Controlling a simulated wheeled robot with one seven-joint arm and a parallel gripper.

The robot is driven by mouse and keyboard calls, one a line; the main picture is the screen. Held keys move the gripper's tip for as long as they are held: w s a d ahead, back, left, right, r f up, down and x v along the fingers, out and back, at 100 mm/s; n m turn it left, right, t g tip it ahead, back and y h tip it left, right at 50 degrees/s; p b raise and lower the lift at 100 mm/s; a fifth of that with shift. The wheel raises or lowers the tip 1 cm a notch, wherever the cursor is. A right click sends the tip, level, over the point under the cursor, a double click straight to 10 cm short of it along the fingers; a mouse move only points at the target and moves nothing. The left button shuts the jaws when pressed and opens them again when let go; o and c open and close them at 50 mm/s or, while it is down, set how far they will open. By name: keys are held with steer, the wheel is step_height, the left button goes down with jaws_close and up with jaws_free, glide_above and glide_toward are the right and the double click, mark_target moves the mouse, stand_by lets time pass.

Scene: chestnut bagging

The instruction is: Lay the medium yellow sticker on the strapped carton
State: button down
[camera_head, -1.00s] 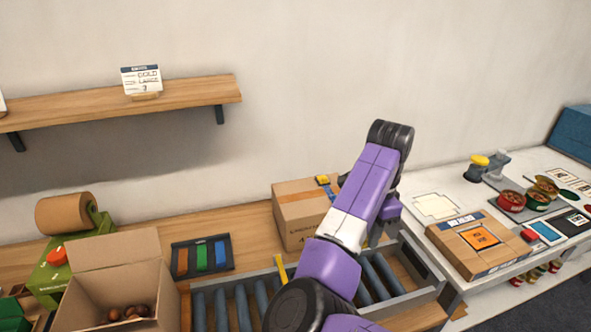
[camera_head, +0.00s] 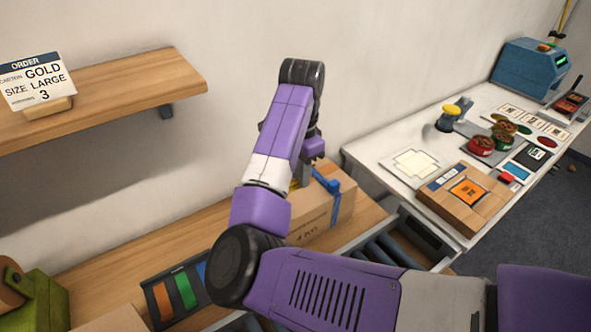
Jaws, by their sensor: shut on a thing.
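The strapped carton (camera_head: 312,222) is a brown box with a blue strap (camera_head: 334,188) over its top and side. It stands on the wooden bench behind my arm, which hides much of its left part and top. My gripper (camera_head: 312,150) shows only in part, behind my purple forearm, just above the carton. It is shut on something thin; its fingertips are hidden. A small yellow patch (camera_head: 297,184) shows below it at the carton top, most likely the medium yellow sticker. I cannot tell whether it touches the carton.
A conveyor (camera_head: 392,245) runs in front of the carton. A white table at the right holds a flat carton with an orange label (camera_head: 467,190), pale sheets (camera_head: 415,163) and red tins (camera_head: 481,145). A shelf with an order card (camera_head: 38,82) hangs upper left. Coloured strips (camera_head: 184,289) lie lower left.

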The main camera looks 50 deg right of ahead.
mark_target(300, 200)
steer(key=shift+f+b, duration=2.25)
steer(key=shift+f, duration=0.9)
steer(key=shift+a, duration=0.1)
steer(key=c, duration=1.2)
jaws_free()
steer(key=shift+p, duration=0.3)
steer(key=shift+r+p, duration=3.25)
steer(key=shift+r, duration=0.3)
